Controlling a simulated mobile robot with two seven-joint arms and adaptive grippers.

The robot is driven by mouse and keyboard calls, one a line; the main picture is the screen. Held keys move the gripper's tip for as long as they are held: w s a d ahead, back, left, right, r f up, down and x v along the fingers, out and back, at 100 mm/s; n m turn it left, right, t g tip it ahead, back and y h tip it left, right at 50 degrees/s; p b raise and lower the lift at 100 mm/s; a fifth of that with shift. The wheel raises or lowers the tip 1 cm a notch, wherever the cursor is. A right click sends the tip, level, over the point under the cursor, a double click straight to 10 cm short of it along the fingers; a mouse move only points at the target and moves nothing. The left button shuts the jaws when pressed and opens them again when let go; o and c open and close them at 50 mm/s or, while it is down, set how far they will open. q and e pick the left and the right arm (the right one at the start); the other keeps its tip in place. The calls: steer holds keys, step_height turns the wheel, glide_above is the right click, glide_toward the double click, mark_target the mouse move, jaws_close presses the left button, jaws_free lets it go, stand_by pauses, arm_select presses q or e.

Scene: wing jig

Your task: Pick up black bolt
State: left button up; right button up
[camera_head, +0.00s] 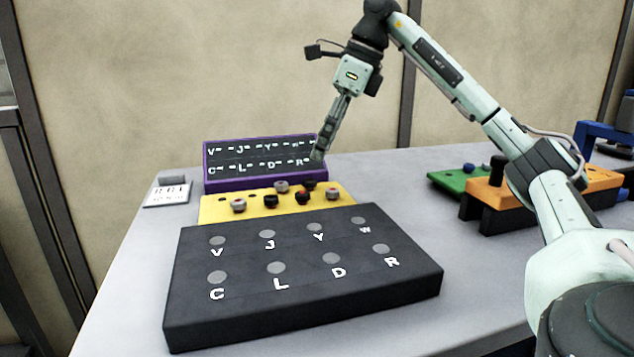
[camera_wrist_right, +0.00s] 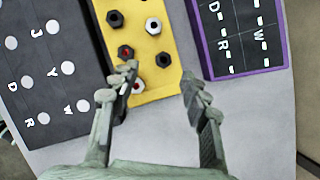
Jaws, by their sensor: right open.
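Several bolts stand on a yellow board (camera_head: 215,209). A plain black bolt (camera_head: 309,184) is near its back edge and another black bolt (camera_head: 270,200) is further left. A black bolt with a red centre (camera_head: 302,197) and light grey bolts (camera_head: 332,192) stand among them. My right gripper (camera_head: 318,155) is open and empty, pointing down above the back right of the board. In the right wrist view the gripper (camera_wrist_right: 160,75) has its fingers apart, with a black bolt (camera_wrist_right: 163,59) near the gap between the tips. My left gripper is not in view.
A black lettered block (camera_head: 300,298) lies in front of the yellow board. A purple-framed lettered panel (camera_head: 207,180) stands behind it. Green (camera_head: 448,181) and orange (camera_head: 487,192) blocks are at the right. The grey table (camera_head: 130,290) is clear at the left.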

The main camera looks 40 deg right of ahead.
mark_target(308, 179)
steer(key=x, duration=0.5)
steer(key=b+x, duration=0.1)
steer(key=x, duration=0.1)
steer(key=shift+w+d+f, duration=0.25)
steer(key=shift+f, duration=0.05)
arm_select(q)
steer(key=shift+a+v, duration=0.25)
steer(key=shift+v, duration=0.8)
arm_select(e)
jaws_close()
